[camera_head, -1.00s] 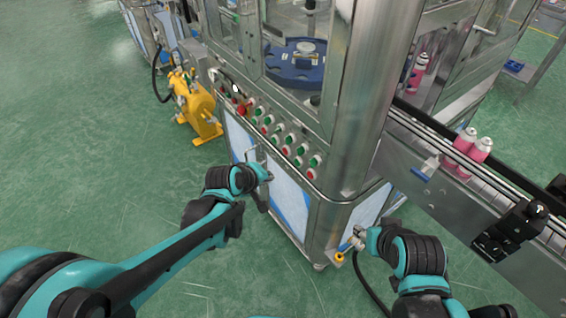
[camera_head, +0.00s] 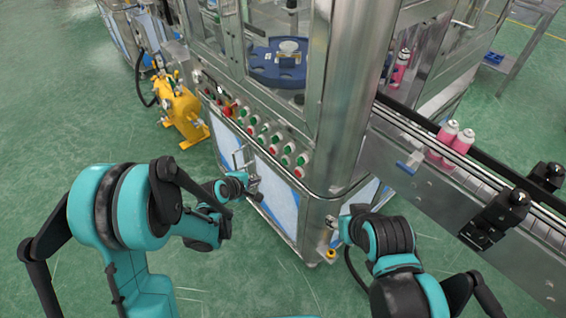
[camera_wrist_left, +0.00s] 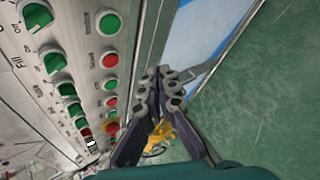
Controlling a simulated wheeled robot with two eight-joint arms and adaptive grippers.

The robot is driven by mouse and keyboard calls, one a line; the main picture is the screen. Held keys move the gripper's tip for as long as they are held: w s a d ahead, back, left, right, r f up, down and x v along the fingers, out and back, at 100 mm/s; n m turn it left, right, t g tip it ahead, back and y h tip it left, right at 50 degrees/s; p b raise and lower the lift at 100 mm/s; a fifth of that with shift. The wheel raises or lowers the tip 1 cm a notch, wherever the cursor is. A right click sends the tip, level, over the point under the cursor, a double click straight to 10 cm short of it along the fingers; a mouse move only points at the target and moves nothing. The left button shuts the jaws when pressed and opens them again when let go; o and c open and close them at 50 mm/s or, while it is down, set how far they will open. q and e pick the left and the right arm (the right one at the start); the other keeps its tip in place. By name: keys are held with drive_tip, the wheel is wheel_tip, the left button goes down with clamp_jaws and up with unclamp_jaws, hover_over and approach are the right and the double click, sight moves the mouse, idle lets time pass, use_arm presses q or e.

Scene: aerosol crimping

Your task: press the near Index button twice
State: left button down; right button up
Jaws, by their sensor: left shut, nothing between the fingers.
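The button panel (camera_head: 262,130) runs along the lower front of the machine, with rows of red and green controls. In the left wrist view a green button (camera_wrist_left: 110,23) and a red button (camera_wrist_left: 110,60) stand beside a column of green knobs (camera_wrist_left: 37,16). Their small labels are too blurred to tell which is the Index button. My left gripper (camera_head: 253,187) is shut and empty, below the panel and in front of the cabinet. In its wrist view the fingertips (camera_wrist_left: 167,82) are together, right of the buttons and apart from them. My right gripper (camera_head: 336,226) is near the cabinet's lower corner, partly hidden.
A yellow device (camera_head: 183,115) stands on the green floor at the left of the machine. A conveyor (camera_head: 470,178) with pink cans (camera_head: 457,144) runs off to the right. A cabinet handle (camera_head: 240,157) sits below the panel, near my left gripper.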

sight(285, 162)
use_arm(q)
drive_tip(key=w+d, duration=0.5)
drive_tip(key=d, duration=0.2)
drive_tip(key=shift+p, duration=0.4)
drive_tip(key=shift+w+d, duration=0.15)
drive_tip(key=shift+d, duration=0.05)
idle(1.1)
drive_tip(key=shift+w+d, duration=0.2)
